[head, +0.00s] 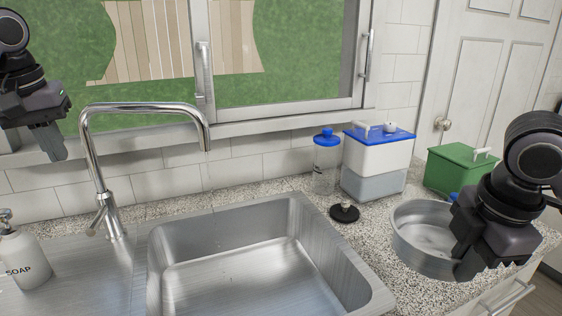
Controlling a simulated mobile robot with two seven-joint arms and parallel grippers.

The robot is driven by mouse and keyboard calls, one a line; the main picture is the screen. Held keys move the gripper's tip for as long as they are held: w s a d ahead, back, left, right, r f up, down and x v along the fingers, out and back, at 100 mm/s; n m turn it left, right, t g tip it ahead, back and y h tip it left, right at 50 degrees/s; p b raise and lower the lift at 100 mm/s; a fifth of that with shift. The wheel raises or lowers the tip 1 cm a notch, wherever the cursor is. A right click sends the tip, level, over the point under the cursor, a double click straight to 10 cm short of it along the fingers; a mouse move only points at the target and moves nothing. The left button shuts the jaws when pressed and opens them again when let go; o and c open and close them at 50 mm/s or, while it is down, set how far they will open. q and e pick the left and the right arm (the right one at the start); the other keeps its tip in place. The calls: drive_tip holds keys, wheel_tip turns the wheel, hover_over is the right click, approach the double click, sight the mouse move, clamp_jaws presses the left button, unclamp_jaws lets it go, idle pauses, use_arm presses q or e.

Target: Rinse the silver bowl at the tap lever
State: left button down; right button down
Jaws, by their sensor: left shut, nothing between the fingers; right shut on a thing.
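The silver bowl (406,241) sits at the counter on the right of the sink, and its inside looks empty. My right gripper (468,262) is shut on the bowl at its right side; the fingers hide part of the rim. I cannot tell whether the bowl touches the counter. The chrome tap (86,150) stands behind the sink on the left, its spout bent over the basin. My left gripper (50,145) is shut and empty, raised before the window, left of the tap.
The steel sink basin (230,262) is empty. A soap bottle (22,255) stands at left. Behind the bowl are a blue-lidded clear bottle (326,165), a white container with blue lid (376,160), a green box (452,172) and a small black round object (344,212).

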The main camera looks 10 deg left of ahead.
use_arm(q)
approach(94, 220)
drive_tip(key=x, duration=0.5)
drive_tip(key=shift+w+a, duration=0.25)
drive_tip(key=shift+a, duration=0.05)
use_arm(e)
drive_tip(key=shift+f, duration=0.2)
use_arm(q)
drive_tip(key=shift+d+f, duration=0.15)
drive_tip(key=shift+f, duration=0.45)
